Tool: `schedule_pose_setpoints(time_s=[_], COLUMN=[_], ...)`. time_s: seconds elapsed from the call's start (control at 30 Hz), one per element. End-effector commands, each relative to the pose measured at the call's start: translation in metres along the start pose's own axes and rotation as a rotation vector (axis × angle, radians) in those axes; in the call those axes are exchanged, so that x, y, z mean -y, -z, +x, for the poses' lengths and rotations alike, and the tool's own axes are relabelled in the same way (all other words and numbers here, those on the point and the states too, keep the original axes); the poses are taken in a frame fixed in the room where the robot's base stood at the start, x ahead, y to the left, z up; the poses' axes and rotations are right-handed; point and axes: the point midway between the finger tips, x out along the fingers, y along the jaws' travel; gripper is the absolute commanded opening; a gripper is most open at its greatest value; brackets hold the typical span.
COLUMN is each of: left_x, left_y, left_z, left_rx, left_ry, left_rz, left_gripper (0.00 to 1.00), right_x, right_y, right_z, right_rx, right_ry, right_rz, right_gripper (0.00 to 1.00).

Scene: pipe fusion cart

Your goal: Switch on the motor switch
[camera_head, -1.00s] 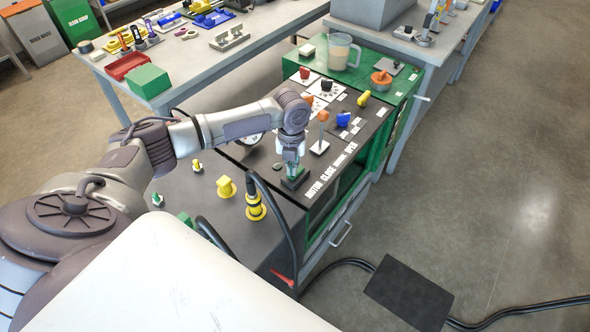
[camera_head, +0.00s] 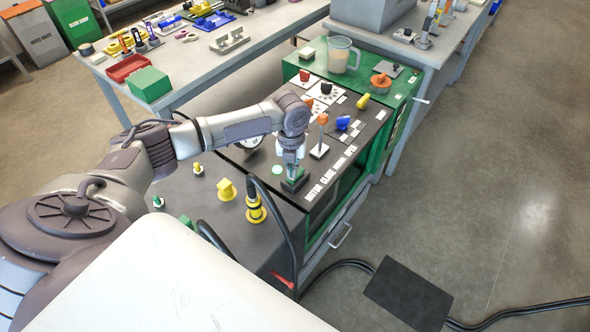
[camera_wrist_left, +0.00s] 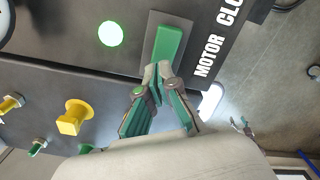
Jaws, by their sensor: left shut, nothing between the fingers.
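The motor switch is a green rocker in a dark base (camera_wrist_left: 167,42) beside the white MOTOR label; in the head view its base (camera_head: 294,184) shows just below my fingers. My left gripper (camera_head: 293,168) is shut and empty, pointing down at the switch. In the left wrist view its fingertips (camera_wrist_left: 158,72) are together at the near end of the rocker, covering that end; I cannot tell if they press it. A round green light (camera_wrist_left: 110,34) beside the switch glows brightly; it also shows in the head view (camera_head: 277,169). A small shape, apparently my right gripper (camera_wrist_left: 240,126), shows far off.
A yellow-and-black plug (camera_head: 255,208) with a cable and a yellow knob (camera_head: 226,189) stand near my forearm. Farther back are a blue knob (camera_head: 343,122) and a jug (camera_head: 340,54).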

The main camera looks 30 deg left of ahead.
Motion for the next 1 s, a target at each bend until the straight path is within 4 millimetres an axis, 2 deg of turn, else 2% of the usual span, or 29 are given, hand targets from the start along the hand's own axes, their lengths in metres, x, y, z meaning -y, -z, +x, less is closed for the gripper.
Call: schedule_pose_setpoints(time_s=[0.03,0.6,1.0], left_x=[0.0,0.0,0.0], left_y=[0.0,0.0,0.0], left_z=[-0.009,-0.054,-0.056], left_rx=[0.0,0.0,0.0], left_ry=[0.0,0.0,0.0], left_rz=[0.0,0.001,0.0], left_gripper=[0.0,0.0,0.0], right_x=[0.0,-0.003,-0.003], right_y=[0.001,0.005,0.005], right_z=[-0.009,-0.054,-0.056], right_rx=[0.0,0.0,0.0], right_ry=[0.0,-0.003,-0.003], right_rz=[0.0,-0.001,0.0], right_gripper=[0.64,0.64,0.64])
